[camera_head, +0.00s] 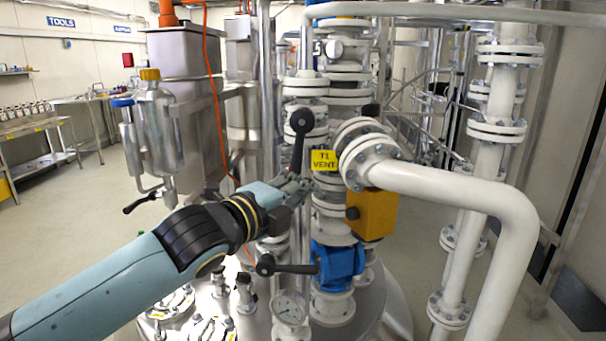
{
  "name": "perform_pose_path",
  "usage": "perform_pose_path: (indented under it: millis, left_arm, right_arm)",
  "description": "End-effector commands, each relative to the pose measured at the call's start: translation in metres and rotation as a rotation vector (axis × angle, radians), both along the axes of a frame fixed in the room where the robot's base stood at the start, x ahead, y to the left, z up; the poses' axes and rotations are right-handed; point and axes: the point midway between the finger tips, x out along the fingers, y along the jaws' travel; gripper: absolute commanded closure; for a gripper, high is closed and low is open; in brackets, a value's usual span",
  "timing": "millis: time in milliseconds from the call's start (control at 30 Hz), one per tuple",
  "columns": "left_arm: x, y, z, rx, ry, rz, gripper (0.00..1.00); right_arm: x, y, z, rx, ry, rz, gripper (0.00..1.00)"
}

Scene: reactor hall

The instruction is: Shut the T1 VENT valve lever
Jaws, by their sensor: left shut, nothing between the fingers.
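The yellow T1 VENT sign (324,160) hangs on the white flanged pipe stack in the middle. Just left of it a black lever (300,138) with a round knob stands nearly upright, knob at the top. My left gripper (293,184) is shut and empty, at the lower end of this lever; I cannot tell whether it touches the lever. Its fingers are small and partly hidden by my wrist. Lower down, a blue valve body (337,264) has a second black lever (287,267) lying about level, pointing left. My right gripper is not in view.
A thick white elbow pipe (470,193) and an orange-yellow box (371,214) block the right side. Floor is open at far left.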

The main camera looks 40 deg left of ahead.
Motion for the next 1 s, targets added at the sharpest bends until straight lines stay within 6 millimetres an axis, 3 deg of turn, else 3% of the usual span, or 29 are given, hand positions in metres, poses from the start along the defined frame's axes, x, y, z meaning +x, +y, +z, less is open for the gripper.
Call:
perform_pose_path:
  millis: [167,400,633,1000]
  left_arm:
    - [0.036,0.001,-0.001,-0.004,-0.002,0.002,1.0]
    - [0.086,0.001,-0.005,-0.002,-0.002,0.002,1.0]
    - [0.075,0.031,-0.002,0.006,0.001,0.001,1.0]
    - [0.072,0.039,-0.001,0.002,0.0,0.001,1.0]
  right_arm:
    - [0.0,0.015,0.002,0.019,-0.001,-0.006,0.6]
    - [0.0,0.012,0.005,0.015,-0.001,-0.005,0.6]
    - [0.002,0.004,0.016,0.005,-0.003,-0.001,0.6]
    - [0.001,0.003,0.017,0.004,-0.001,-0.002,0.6]
